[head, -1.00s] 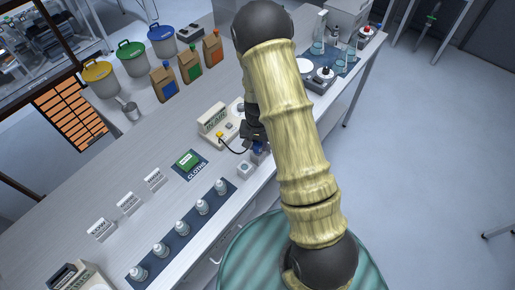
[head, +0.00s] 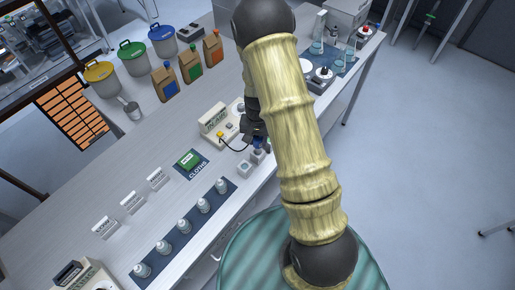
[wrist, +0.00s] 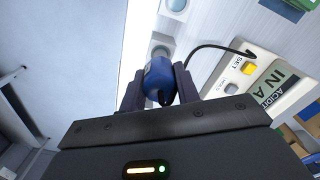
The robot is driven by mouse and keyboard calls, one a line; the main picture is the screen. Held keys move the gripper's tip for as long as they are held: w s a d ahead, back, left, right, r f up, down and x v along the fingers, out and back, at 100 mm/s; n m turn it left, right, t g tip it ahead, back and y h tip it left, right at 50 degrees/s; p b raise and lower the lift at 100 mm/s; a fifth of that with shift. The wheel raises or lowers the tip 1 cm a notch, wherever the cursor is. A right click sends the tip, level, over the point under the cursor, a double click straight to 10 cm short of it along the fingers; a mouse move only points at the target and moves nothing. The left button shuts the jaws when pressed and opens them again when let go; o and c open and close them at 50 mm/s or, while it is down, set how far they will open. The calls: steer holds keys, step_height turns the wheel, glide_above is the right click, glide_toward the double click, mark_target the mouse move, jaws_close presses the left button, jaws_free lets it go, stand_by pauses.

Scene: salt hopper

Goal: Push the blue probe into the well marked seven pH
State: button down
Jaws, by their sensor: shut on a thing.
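My gripper (wrist: 160,88) is shut on the blue probe (wrist: 158,76), whose rounded blue body sits between the two fingers in the wrist view. A black cable runs from the probe to the white meter (wrist: 262,80). In the head view the gripper (head: 256,138) is over the front part of the bench, with a little of the blue probe (head: 259,143) showing. Two small pale well blocks stand just below it, one nearer the probe (head: 257,156) and one to the lower left (head: 244,168). Their markings are too small to read. The probe's tip is hidden.
The meter (head: 219,124) with a yellow button stands behind and left of the gripper. A dark cloth mat (head: 203,174) with a green pack lies to the left. Several bottles stand on a dark strip (head: 184,237) at lower left. The bench's front edge is close to the wells.

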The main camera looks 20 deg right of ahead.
steer(key=shift+r+p, duration=1.2)
steer(key=shift+r, duration=0.5)
